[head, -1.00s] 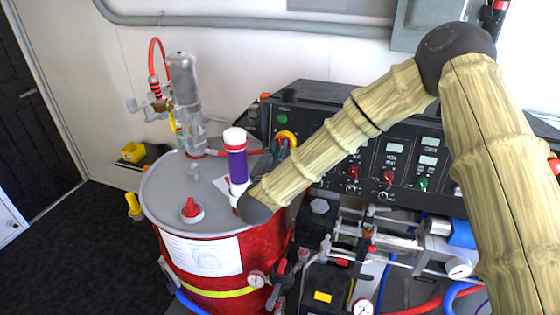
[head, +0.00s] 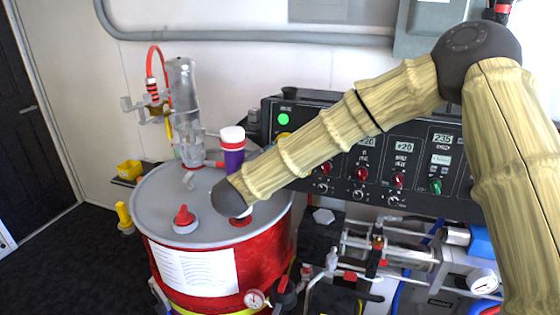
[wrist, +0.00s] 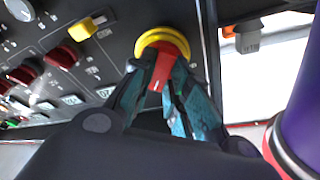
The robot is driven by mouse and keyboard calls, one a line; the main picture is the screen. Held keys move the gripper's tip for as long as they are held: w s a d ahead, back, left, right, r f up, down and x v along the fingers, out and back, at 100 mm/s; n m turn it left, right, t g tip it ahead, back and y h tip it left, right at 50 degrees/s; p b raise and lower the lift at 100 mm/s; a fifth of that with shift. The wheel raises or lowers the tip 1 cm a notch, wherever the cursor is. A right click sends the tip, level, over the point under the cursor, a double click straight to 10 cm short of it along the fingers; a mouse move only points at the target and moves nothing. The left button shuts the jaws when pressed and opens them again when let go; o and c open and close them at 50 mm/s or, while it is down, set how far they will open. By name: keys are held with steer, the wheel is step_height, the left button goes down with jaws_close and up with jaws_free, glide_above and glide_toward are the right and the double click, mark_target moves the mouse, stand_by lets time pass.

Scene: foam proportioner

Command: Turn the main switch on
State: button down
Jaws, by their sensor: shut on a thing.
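The main switch is a red handle on a round yellow base (wrist: 164,40) at the top centre of the wrist view. My gripper (wrist: 161,76) is shut on the red handle, a finger on either side of it. The fingers cover part of the handle, so its exact angle is hard to read. In the head view only a sliver of the yellow base (head: 283,135) shows above my arm, and my gripper is hidden behind the arm. A green lamp (head: 284,119) above the switch glows brightly, and the displays on the black panel (head: 440,118) show figures.
A red drum with a grey lid (head: 155,200) stands at left below my arm. A purple and white cylinder (head: 233,155) rises from it close to my arm, and a purple cylinder (wrist: 303,125) is near the gripper at right. Pipes and gauges (head: 484,281) fill the lower right.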

steer(key=shift+m+b, duration=0.6)
steer(key=shift+m, duration=0.4)
steer(key=shift+h, duration=0.3)
steer(key=c, duration=1.4)
jaws_free()
steer(key=shift+o, duration=0.2)
steer(key=shift+s, duration=0.1)
steer(key=v, duration=1.1)
steer(key=shift+s+a+r, duration=0.2)
steer(key=shift+s+a, duration=0.05)
steer(key=shift+s, duration=0.05)
